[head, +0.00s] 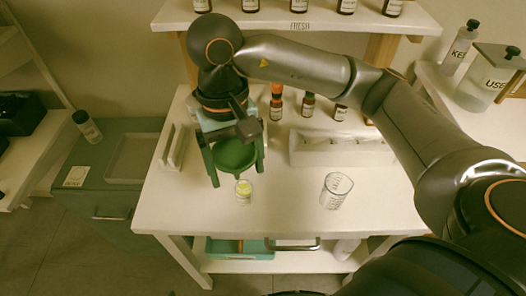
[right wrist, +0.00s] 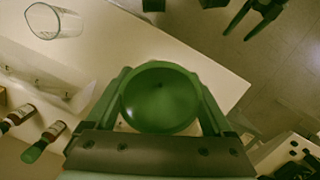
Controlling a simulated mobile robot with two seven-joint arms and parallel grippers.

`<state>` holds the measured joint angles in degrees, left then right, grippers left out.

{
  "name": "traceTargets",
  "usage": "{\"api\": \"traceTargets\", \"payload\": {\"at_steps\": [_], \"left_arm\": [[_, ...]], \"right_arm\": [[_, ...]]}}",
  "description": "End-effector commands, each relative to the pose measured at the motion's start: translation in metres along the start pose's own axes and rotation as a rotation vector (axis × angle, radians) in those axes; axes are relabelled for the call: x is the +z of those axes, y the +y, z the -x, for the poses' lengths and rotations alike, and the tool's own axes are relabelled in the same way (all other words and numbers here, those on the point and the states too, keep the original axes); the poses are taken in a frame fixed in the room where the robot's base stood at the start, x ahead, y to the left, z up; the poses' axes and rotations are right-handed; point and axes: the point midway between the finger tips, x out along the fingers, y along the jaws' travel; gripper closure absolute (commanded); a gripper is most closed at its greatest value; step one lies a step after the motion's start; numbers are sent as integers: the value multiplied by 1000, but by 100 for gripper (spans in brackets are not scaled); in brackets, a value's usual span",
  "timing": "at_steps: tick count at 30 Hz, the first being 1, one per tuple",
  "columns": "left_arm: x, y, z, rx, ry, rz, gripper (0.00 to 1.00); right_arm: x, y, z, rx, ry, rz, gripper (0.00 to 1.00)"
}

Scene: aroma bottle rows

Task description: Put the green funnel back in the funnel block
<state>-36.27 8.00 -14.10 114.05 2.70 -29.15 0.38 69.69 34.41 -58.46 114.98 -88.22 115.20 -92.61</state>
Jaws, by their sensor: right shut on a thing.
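The green funnel (head: 234,156) is held mouth up between the green fingers of my right gripper (head: 236,172), over the front left of the white table. In the right wrist view the funnel (right wrist: 160,97) sits between both fingers. A small glass with yellow contents (head: 243,189) stands just below the funnel in the head view; I cannot tell whether the spout is in it. A long white block (head: 340,151) lies at the back of the table; I cannot tell whether it is the funnel block. My left gripper seems to show at the top of the right wrist view (right wrist: 250,20), its opening unclear.
A clear beaker (head: 336,190) stands right of the yellow glass. Small brown bottles (head: 307,106) stand behind the white block. A white slotted stand (head: 170,148) is at the left table edge. A shelf (head: 300,20) with bottles hangs above. The front middle is clear.

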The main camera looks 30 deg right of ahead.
Motion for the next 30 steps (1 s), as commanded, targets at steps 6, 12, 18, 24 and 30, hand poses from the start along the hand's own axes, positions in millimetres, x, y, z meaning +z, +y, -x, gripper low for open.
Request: {"api": "traceTargets", "payload": {"at_steps": [6, 12, 18, 24, 30], "left_arm": [[4, -1, -3, -2, 1, -1, 9], [3, -1, -2, -1, -1, -1, 9], [2, -1, -2, 0, 2, -1, 9], [0, 0, 0, 0, 2, -1, 9], [1, -1, -1, -1, 1, -1, 9]], "right_arm": [[-42, 32, -29, -1, -7, -4, 66], [-63, 47, -51, 0, -2, -1, 66], [-74, 54, -63, 0, -1, 0, 66], [-79, 55, -90, 0, -3, 2, 66], [-81, 55, -95, -1, 2, 3, 66]]}}
